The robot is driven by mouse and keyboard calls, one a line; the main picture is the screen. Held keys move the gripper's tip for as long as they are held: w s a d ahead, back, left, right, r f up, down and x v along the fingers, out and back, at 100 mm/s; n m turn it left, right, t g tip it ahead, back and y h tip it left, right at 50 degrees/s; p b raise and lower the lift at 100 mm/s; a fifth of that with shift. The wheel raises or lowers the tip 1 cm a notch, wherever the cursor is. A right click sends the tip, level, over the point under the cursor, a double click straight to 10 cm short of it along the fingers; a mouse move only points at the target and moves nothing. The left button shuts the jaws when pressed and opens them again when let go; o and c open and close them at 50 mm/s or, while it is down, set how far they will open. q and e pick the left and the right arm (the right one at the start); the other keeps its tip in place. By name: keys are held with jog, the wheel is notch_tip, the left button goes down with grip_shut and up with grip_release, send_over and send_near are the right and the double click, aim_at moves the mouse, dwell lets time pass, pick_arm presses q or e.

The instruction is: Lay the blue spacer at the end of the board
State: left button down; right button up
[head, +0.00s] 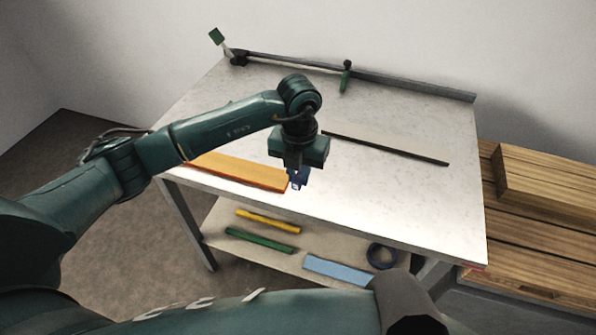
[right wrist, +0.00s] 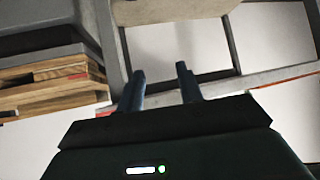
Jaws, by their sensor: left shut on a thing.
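An orange board (head: 237,172) lies flat along the front left edge of the table. My left gripper (head: 297,179) points down at the board's right end and is shut on a small dark blue spacer (head: 301,178). The spacer is partly hidden by the fingers. It is right beside the board's end; I cannot tell whether it touches the board or the table. My right gripper (right wrist: 160,88) shows in the right wrist view, its two fingers apart with nothing between them, away from the board.
The table top (head: 400,205) is clear to the right of the spacer. A long dark-edged strip (head: 385,147) lies behind. The lower shelf holds yellow (head: 268,221), green (head: 259,240) and light blue (head: 338,270) strips and a dark ring (head: 381,256). Wooden planks (head: 545,185) are stacked at right.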

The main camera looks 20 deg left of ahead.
aim_at(299, 201)
pick_arm(q)
jog(key=shift+f+b, duration=0.45)
jog(key=shift+f, duration=0.15)
jog(key=shift+f+b, duration=0.55)
jog(key=shift+f, duration=0.15)
notch_tip(299, 201, down, 3)
jog(key=shift+b, duration=1.25)
jog(key=shift+f, duration=0.35)
pick_arm(e)
jog(key=shift+w+a+f+n+t+y, duration=0.2)
jog(key=shift+a+y, duration=0.1)
jog(key=shift+a, duration=0.15)
jog(key=shift+w+a+f+n+t+y, duration=0.1)
jog(key=shift+a+f+t+y, duration=0.1)
jog(key=shift+a+y, duration=0.15)
pick_arm(q)
jog(key=c, duration=1.3)
grip_release()
pick_arm(e)
jog(key=shift+w, duration=0.15)
